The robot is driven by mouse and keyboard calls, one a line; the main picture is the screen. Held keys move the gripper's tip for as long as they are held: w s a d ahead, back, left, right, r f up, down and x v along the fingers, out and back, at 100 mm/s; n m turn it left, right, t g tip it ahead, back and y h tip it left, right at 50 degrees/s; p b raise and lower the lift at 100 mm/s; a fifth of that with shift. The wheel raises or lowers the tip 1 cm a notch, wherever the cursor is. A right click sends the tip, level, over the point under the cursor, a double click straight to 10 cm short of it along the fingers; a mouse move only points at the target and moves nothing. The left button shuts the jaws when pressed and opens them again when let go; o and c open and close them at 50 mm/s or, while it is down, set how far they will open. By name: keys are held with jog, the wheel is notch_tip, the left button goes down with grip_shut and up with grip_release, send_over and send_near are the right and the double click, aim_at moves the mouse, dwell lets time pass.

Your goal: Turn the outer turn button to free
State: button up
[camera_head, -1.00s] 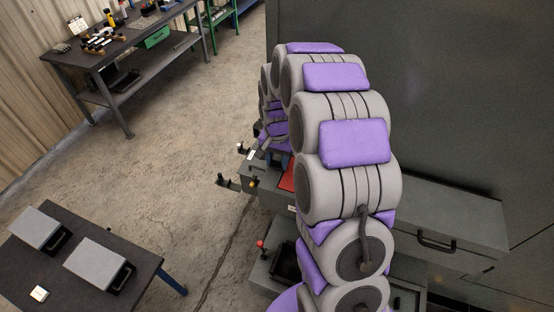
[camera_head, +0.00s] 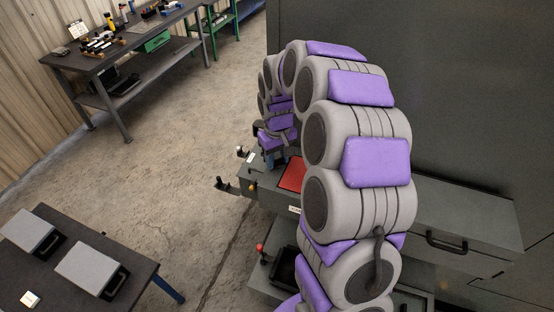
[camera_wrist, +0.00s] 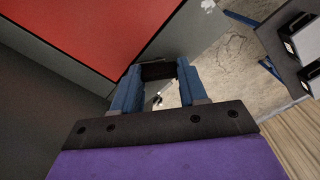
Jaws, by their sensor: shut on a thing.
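In the wrist view my gripper (camera_wrist: 157,75) has two blue fingers at the rim of the grey enclosure (camera_wrist: 120,40). The fingers are shut on a small dark piece (camera_wrist: 158,70) between their tips. It may be the outer turn button, but I cannot tell its shape or angle. A pale metal part shows below it, between the fingers. In the head view my gripper (camera_head: 268,158) is at the enclosure's far edge, beside its red panel (camera_head: 292,175), and its tips are too small to read.
A black bracket (camera_head: 222,185) and a red-topped knob (camera_head: 261,248) stick out from the enclosure's left side. A table with grey boxes (camera_head: 91,268) stands at lower left. A workbench (camera_head: 95,60) stands at the back left. A tall dark cabinet wall (camera_head: 460,90) closes the right.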

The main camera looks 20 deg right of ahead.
jog(key=n, duration=0.3)
jog(key=shift+n, duration=2.3)
jog(key=o, duration=1.1)
jog(key=shift+c, duration=0.2)
notch_tip(320, 180, up, 17)
jog(key=b, duration=0.1)
jog(key=shift+r+b, duration=0.15)
jog(key=shift+b, duration=0.2)
